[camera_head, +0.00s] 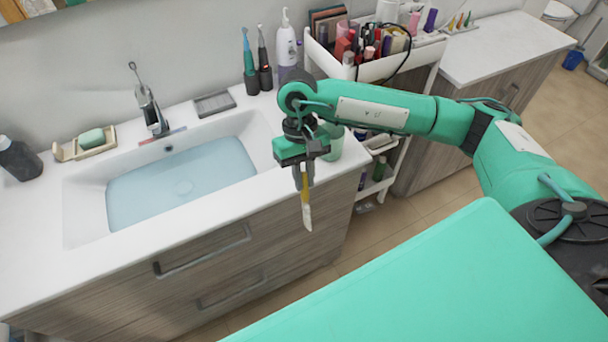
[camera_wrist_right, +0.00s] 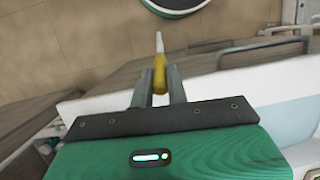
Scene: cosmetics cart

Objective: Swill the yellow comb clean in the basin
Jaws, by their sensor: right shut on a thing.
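The yellow comb (camera_head: 306,208) hangs point down from my right gripper (camera_head: 303,178), which is shut on it. In the head view they are at the counter's front edge, right of the basin and outside it. In the right wrist view the comb (camera_wrist_right: 159,72) stands between the two fingers (camera_wrist_right: 158,88); its yellow part is at the fingers and a pale part sticks out beyond. The fingers hide part of it. The white basin (camera_head: 72,215) is set in the counter and holds pale blue water (camera_head: 180,185). My left gripper is not in view.
A tap (camera_head: 148,105) stands behind the basin, with a soap dish (camera_head: 98,150) and dark bottle (camera_head: 18,160) to its left. Electric toothbrushes (camera_head: 250,75) and a white pump bottle (camera_head: 286,45) stand behind right. A green cup (camera_head: 332,140) is beside my gripper; a loaded cart (camera_head: 385,68) stands behind.

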